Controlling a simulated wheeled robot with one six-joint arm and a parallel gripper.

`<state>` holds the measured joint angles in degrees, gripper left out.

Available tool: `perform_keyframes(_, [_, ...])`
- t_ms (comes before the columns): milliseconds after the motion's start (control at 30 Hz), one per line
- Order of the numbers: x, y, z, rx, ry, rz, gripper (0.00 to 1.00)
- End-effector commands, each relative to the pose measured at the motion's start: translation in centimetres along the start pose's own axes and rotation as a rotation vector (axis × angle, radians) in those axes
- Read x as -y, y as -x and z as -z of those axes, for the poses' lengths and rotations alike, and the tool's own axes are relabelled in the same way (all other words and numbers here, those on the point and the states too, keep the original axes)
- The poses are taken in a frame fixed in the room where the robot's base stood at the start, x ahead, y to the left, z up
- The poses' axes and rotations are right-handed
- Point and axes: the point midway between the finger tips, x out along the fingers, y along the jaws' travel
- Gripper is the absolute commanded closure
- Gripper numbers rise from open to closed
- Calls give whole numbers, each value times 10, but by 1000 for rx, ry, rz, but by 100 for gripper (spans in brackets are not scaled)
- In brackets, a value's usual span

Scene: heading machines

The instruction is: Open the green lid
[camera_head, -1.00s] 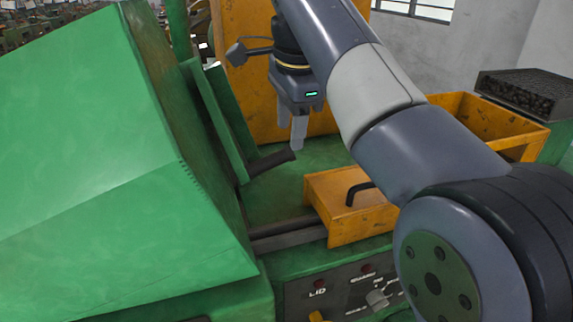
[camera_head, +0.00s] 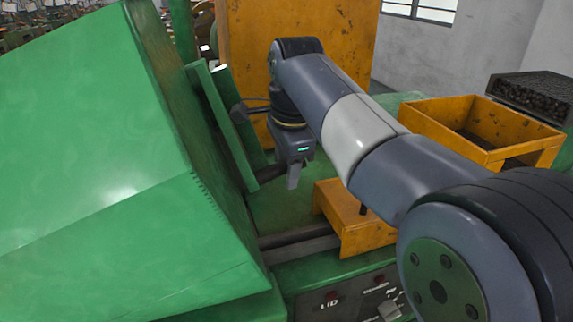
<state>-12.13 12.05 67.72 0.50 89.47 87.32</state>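The large green cover (camera_head: 90,140) of the machine fills the left of the view. To its right, a narrower green panel (camera_head: 222,120) stands tilted, and a dark bar (camera_head: 270,172) sticks out at its lower right end. I cannot tell for sure which of these is the lid. My gripper (camera_head: 293,183) points down just right of this bar, above the green machine bed. Its fingers overlap in this view, so their gap is hidden. I cannot tell whether they touch the bar.
An orange block (camera_head: 365,235) with a dark handle sits on rails in front of my gripper. An open orange bin (camera_head: 490,135) stands at the right, and a tall orange panel (camera_head: 300,30) behind. A control panel (camera_head: 350,298) marked "LID" is at the bottom.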

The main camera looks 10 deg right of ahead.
Motion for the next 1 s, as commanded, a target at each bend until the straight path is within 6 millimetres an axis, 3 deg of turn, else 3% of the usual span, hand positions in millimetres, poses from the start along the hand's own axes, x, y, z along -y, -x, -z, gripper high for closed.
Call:
perform_keyframes(533, [0,0,0,0,0,0,99])
perform_keyframes(1000, [-3,8,-2,0,0,1,100])
